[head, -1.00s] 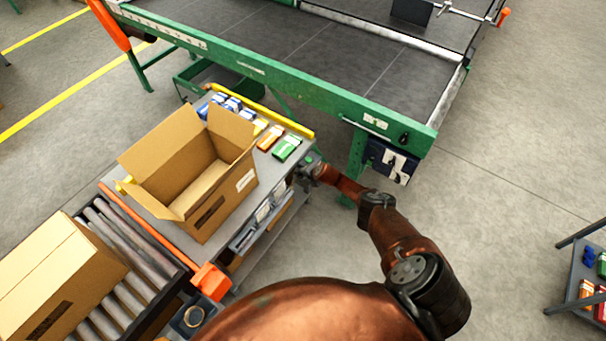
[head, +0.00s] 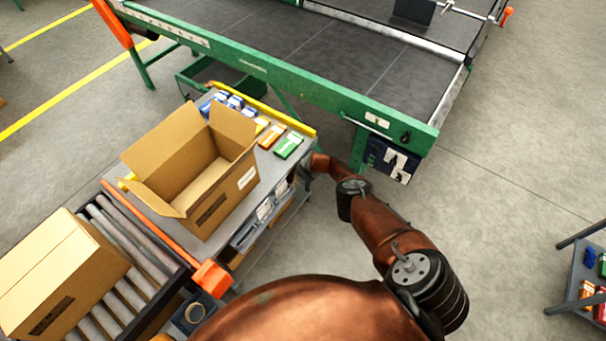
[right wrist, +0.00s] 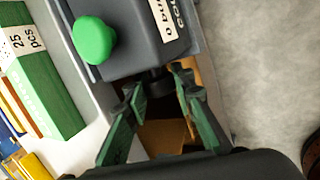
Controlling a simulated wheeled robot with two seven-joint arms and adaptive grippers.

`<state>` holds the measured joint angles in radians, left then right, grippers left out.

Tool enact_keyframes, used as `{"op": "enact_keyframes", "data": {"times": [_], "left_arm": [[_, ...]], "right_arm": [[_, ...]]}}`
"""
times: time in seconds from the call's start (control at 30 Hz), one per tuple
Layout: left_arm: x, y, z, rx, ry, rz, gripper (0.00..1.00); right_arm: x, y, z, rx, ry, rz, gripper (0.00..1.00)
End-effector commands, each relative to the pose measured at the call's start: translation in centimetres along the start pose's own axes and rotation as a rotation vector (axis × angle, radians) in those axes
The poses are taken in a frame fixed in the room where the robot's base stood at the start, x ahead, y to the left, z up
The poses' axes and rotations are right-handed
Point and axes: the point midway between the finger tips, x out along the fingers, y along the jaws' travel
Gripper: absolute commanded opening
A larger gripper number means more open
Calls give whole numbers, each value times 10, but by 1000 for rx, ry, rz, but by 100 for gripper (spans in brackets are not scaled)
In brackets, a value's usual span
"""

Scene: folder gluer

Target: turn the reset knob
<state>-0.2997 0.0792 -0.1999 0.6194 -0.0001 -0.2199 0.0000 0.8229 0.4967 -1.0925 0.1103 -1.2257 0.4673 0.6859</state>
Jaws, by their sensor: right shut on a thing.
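The dark grey counter box (right wrist: 140,35) fills the top of the right wrist view, with a round green button (right wrist: 94,40) and a partly cut-off white label. A small black knob (right wrist: 156,82), apparently the reset knob, sticks out of the box's near side. My right gripper (right wrist: 158,84) has its green fingertips on either side of the knob and is shut on it. Knob markings cannot be read. In the head view, my right arm reaches to the table's right edge, and the gripper and knob are hard to make out. My left gripper is not in view.
An open carton (head: 190,165) stands on the grey table, with blue, orange and green packs (head: 288,146) behind it. A closed carton (head: 60,270) sits on rollers at left. The green-framed conveyor (head: 270,75) lies beyond.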

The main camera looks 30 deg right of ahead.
Motion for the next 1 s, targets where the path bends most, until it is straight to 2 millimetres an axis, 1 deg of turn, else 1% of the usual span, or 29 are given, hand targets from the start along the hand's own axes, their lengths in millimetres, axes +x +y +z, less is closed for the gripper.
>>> {"op": "enact_keyframes", "data": {"times": [0.03,0.3,0.33,0.57,0.73,0.83,1.0], "left_arm": [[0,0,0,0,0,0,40],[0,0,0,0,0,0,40],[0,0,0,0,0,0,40],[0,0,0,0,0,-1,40],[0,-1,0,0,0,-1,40],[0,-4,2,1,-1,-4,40],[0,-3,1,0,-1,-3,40]], "right_arm": [[1,-2,-4,-3,6,-5,0],[2,-2,-5,-3,8,-5,0],[2,-2,-5,-3,8,-5,25],[1,-1,-3,-1,5,-2,40],[0,-1,-2,0,3,-1,40],[0,0,-1,0,3,-1,40],[-3,1,0,-2,2,1,40]]}}
